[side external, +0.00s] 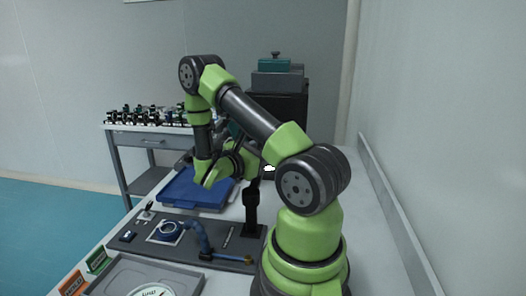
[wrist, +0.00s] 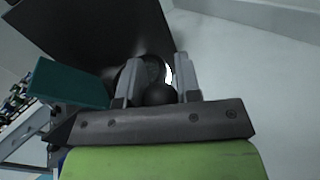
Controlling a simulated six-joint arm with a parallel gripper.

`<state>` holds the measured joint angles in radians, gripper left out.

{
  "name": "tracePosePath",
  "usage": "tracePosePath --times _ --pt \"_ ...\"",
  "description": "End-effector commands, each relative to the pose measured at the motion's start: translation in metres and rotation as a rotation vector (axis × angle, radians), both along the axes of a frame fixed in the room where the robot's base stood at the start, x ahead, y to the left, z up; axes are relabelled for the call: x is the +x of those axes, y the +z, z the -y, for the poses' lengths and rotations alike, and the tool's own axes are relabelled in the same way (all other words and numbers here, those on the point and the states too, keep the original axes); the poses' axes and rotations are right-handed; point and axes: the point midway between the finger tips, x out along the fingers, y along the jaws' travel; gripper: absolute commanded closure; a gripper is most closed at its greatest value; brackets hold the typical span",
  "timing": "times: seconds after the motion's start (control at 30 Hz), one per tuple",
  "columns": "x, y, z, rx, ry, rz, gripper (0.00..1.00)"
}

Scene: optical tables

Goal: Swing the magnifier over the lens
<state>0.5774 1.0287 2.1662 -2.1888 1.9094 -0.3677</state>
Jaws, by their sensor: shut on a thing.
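In the wrist view, my gripper (wrist: 157,76) is closed around a dark round knob (wrist: 159,95). A dark round head with a bright patch, seemingly the magnifier (wrist: 168,72), lies just behind the knob. In the side external view, a black post (side external: 251,208) stands on the grey board, and a small white patch near its top may be the magnifier glass (side external: 268,168). My fingertips are hidden there by my arm. A blue ring (side external: 170,230) lies over a white square on the board; I cannot tell whether it holds the lens.
A blue tray (side external: 196,190) lies behind the board. A grey tray with a round dial (side external: 150,290) and small labelled boxes (side external: 97,261) are in front. A dark cabinet (side external: 290,108) stands behind.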

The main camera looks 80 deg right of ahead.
Motion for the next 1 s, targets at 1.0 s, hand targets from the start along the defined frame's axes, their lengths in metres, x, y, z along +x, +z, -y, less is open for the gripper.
tracePosePath --times 1.0 --pt "0.051 0.0 -0.01 -0.001 0.525 -0.003 1.0"
